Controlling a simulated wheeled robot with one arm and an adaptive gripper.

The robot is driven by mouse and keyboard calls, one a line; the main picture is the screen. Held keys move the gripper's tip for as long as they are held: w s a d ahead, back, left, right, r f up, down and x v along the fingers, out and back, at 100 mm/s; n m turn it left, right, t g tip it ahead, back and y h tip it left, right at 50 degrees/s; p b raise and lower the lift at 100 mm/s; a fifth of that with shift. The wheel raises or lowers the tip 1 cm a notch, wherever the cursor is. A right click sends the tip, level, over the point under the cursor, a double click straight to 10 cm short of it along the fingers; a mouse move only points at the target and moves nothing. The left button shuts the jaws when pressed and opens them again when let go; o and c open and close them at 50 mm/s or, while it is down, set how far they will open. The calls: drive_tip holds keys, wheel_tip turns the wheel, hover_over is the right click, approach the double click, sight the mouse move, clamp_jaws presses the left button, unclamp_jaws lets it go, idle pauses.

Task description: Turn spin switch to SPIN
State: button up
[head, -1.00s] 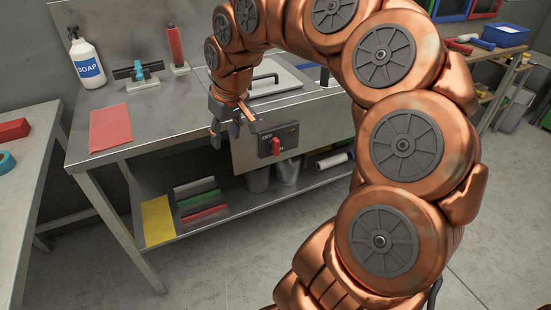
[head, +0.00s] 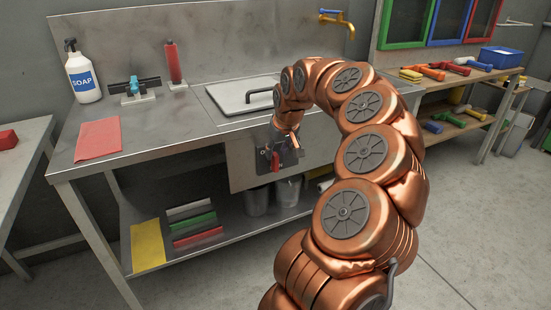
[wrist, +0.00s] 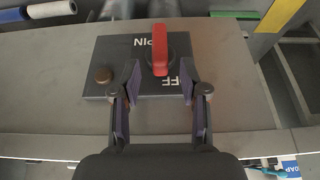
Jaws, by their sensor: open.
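The spin switch is a red bar knob (wrist: 159,50) on a dark panel (wrist: 112,62) with white lettering. In the wrist view the lettering is upside down; part of SPIN and part of OFF show beside the knob. The knob's bar stands upright in that view. My gripper (wrist: 160,78) is open, its fingers on either side of the knob's lower end. Whether they touch it I cannot tell. In the head view the red knob (head: 275,161) shows beside my gripper (head: 284,152), which partly hides the panel on the sink unit's front.
Above is the steel counter (head: 150,140) with a lidded basin (head: 240,95), soap bottle (head: 84,78) and red cloth (head: 98,139). A lower shelf holds a yellow sheet (head: 147,244) and buckets.

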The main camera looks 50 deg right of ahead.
sight(276, 155)
drive_tip(key=shift+x, duration=1.7)
drive_tip(key=c, duration=0.8)
